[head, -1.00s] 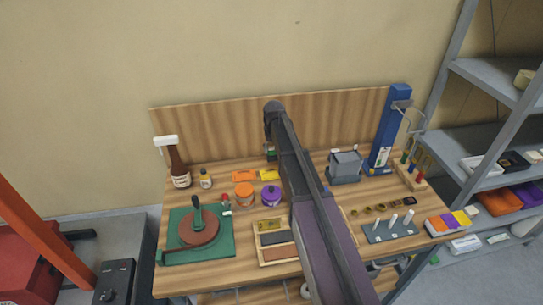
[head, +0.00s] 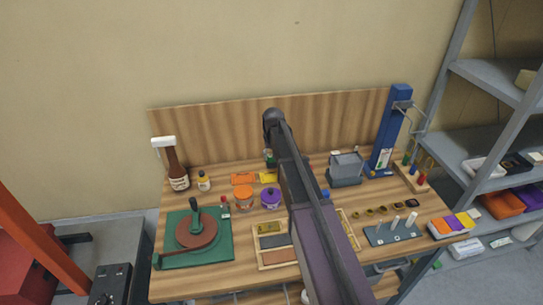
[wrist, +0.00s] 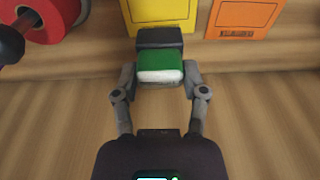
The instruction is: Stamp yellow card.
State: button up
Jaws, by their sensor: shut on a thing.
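A yellow card (wrist: 155,12) lies flat beside an orange card (wrist: 240,17) in the wrist view. In the head view the yellow card (head: 268,178) is partly behind my arm, and the orange card (head: 243,179) is to its left. My gripper (wrist: 160,84) is shut on a stamp (wrist: 160,67) with a green and white body and a dark block at its far end. The dark block is by the near edge of the yellow card; I cannot tell whether it touches anything. In the head view, my arm mostly hides the gripper and stamp.
A brown bottle (head: 177,170) is at the left and a grey box (head: 345,168) at the right. A wooden board (head: 220,140) closes the back. A red round thing (wrist: 45,18) is near the yellow card.

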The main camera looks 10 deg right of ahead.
aim_at(272, 162)
jog(key=shift+f+b, duration=1.95)
jog(key=shift+f, duration=0.25)
jog(key=shift+f+b, duration=0.55)
dwell(1.3)
jog(key=shift+r, duration=0.1)
jog(key=shift+r+p, duration=3.4)
jog(key=shift+p, duration=0.1)
